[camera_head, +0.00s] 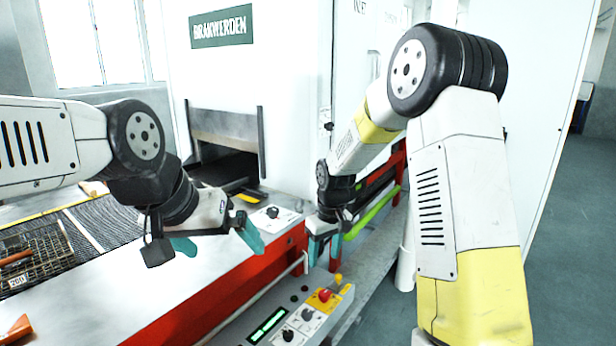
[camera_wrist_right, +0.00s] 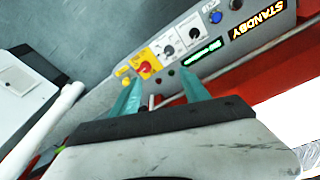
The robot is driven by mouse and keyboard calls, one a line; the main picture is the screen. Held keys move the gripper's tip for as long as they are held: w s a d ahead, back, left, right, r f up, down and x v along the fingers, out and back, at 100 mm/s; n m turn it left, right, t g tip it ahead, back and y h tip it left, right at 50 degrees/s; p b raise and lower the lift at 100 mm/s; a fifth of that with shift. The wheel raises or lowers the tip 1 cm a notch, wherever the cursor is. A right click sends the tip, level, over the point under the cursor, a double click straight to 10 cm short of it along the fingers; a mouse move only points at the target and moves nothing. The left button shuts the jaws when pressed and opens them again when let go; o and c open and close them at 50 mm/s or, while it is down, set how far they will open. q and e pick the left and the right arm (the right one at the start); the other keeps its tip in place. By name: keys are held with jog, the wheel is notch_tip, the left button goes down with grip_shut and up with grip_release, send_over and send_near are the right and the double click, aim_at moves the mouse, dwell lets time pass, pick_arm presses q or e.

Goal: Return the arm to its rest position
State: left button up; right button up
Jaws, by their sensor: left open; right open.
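My left gripper (camera_head: 217,242) hangs above the pale top of the belt machine in the head view, its teal fingers spread wide and empty. My right gripper (camera_head: 323,248) points down beside the machine's red side, just above and behind the control panel (camera_head: 318,320). In the right wrist view the right gripper (camera_wrist_right: 162,95) has two teal fingers apart with nothing held between them. The control panel lies beyond the fingertips there, and I cannot tell the exact gap. My right arm comes down from the upper right, bent at the elbow.
The panel carries a red button on yellow (camera_head: 325,295) and a lit display (camera_head: 267,325). A mesh belt (camera_head: 105,222) lies at left, leading towards a dark opening (camera_head: 228,170) in the white oven housing (camera_head: 285,80). A green bar (camera_head: 371,213) runs behind my right gripper. Floor (camera_head: 565,240) at right is clear.

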jog(key=s+d+r+m+t, duration=0.1)
jog(key=s+d+r, duration=0.1)
jog(key=s+r, duration=0.3)
jog(key=s+d+r+m+t+y, duration=0.1)
jog(key=s+d+r+m, duration=0.1)
jog(key=s+r, duration=0.4)
jog(key=s+d+r+m+t, duration=0.1)
jog(key=s+d+r, duration=0.3)
jog(key=s+r, duration=0.2)
jog(key=shift+d+r+t, duration=0.25)
jog(key=shift+r+t, duration=0.05)
jog(key=shift+r, duration=0.6)
jog(key=shift+m+t, duration=0.6)
jog(key=shift+m, duration=0.3)
jog(key=s, duration=0.2)
jog(key=s+d, duration=0.1)
jog(key=s, duration=0.2)
jog(key=s+r, duration=0.1)
jog(key=s, duration=0.1)
jog(key=shift+s+d+r, duration=0.1)
jog(key=shift+s+d, duration=0.05)
jog(key=shift+s, duration=0.05)
jog(key=shift+c, duration=0.2)
